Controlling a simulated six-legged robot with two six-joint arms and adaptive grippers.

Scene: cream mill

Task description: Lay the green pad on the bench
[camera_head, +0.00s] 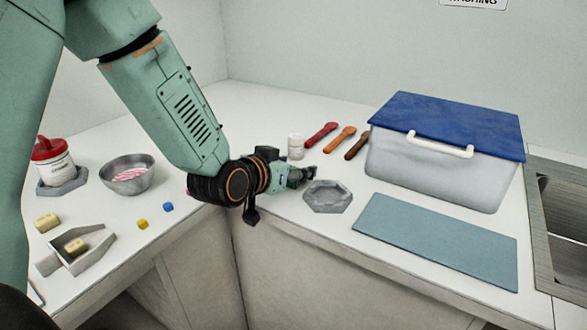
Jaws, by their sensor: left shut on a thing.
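My left gripper (306,175) reaches in from the left and is shut above the bench (390,275), just left of and behind a grey many-sided dish (328,197). What it holds is too small and hidden by its fingers to make out. A flat blue-green rectangular mat (440,240) lies on the bench to the right of the gripper, apart from it. I cannot tell whether this mat is the green pad; no other pad shows clearly. My right gripper is not in view.
A grey bin with a blue lid (444,160) stands behind the mat, beside a metal sink (560,220). Three spoons (340,139) and a white jar (295,146) lie behind the gripper. A metal bowl (128,176) and a red-lidded tub (54,162) stand at left.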

